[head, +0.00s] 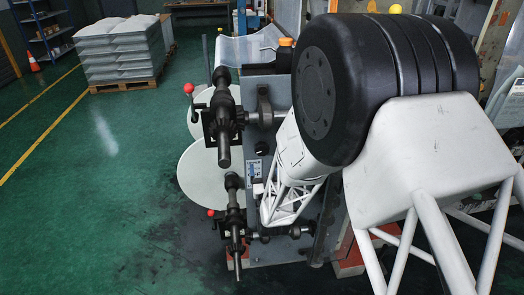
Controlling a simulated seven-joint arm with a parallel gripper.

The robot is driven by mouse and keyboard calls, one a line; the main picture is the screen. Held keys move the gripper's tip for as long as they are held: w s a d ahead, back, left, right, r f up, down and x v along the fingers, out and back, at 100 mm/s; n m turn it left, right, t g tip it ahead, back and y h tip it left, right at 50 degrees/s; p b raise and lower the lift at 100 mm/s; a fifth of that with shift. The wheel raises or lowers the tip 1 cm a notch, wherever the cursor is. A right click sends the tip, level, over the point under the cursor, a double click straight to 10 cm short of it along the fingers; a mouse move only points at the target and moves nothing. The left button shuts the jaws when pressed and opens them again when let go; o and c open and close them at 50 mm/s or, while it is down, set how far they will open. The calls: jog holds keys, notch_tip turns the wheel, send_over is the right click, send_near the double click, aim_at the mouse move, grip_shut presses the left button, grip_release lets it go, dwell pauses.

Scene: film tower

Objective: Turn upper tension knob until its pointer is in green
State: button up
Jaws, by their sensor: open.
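The film tower (271,92) is a grey machine frame in the middle of the head view. An upper dark spindle (222,125) and a lower dark spindle (234,222) stick out from its left side. A small dark round part (262,148) sits on the grey panel above a blue and white label (254,170). I cannot tell whether it is the upper tension knob. No pointer or green zone can be made out. My white lattice arm link crosses the front of the tower. My gripper is not visible; my arm may hide it.
Two red-ball levers (189,88) stick out at the tower's left. Pale round discs (205,176) stand behind the spindles. The green floor on the left is clear.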

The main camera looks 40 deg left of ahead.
aim_at(262, 153)
jog(key=shift+w, duration=0.1)
jog(key=shift+x, duration=3.85)
jog(key=c, duration=0.9)
